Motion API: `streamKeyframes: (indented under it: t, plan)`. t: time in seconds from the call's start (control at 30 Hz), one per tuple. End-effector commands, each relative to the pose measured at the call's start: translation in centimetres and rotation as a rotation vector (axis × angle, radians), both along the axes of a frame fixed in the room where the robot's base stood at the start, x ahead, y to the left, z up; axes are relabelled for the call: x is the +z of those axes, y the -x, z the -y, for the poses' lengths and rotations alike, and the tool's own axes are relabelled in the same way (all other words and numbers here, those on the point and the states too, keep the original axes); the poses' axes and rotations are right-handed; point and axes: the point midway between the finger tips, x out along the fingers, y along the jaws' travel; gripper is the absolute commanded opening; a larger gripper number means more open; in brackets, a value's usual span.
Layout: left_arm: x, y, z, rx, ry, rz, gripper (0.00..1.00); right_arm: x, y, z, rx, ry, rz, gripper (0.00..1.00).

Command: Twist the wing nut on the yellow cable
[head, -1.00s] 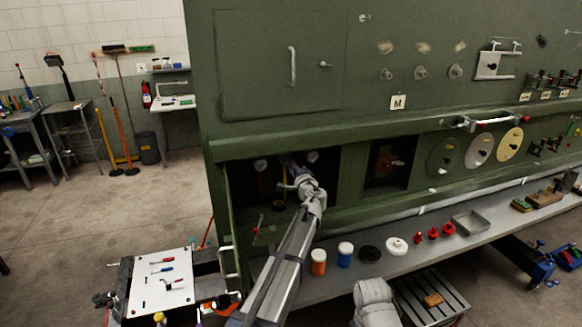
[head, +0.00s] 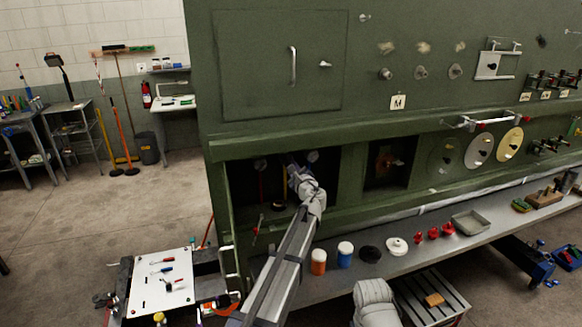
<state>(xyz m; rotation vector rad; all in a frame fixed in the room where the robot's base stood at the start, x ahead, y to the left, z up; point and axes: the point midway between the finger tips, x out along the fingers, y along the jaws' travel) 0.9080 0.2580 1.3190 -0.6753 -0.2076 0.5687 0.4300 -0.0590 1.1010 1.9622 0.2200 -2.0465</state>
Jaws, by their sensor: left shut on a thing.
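My left gripper (head: 294,163) reaches into the dark open bay (head: 330,190) in the green panel, with its fingers at the top of the bay. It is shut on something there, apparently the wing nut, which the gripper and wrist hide. A thin yellowish strip, apparently the yellow cable (head: 285,184), hangs just left of the wrist, mostly in shadow. A red cable (head: 261,183) hangs farther left below a pale round fitting (head: 260,164). Another pale round fitting (head: 312,156) shows right of the gripper. My right gripper is out of view.
The bay's frame closes in around my left arm. Below, a grey shelf (head: 420,256) carries an orange jar (head: 318,262), a blue jar (head: 345,254), discs, red knobs and a metal tray (head: 470,222). A white-topped tool cart (head: 150,290) stands at lower left.

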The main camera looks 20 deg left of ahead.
Motion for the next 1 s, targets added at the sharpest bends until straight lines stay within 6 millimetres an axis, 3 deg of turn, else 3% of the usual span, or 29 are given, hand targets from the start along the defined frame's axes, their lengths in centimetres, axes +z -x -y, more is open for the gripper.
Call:
streamKeyframes:
  t: [0.4,0.97,1.0]
  plan:
    - [-0.18,0.17,0.09,0.0,-0.132,-0.094,0.0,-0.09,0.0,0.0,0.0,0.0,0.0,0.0]
    - [-0.21,0.24,0.09,0.001,-0.15,-0.106,0.0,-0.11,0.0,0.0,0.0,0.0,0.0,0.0]
    - [-0.21,0.26,0.08,0.001,-0.149,-0.106,0.19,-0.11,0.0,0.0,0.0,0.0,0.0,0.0]
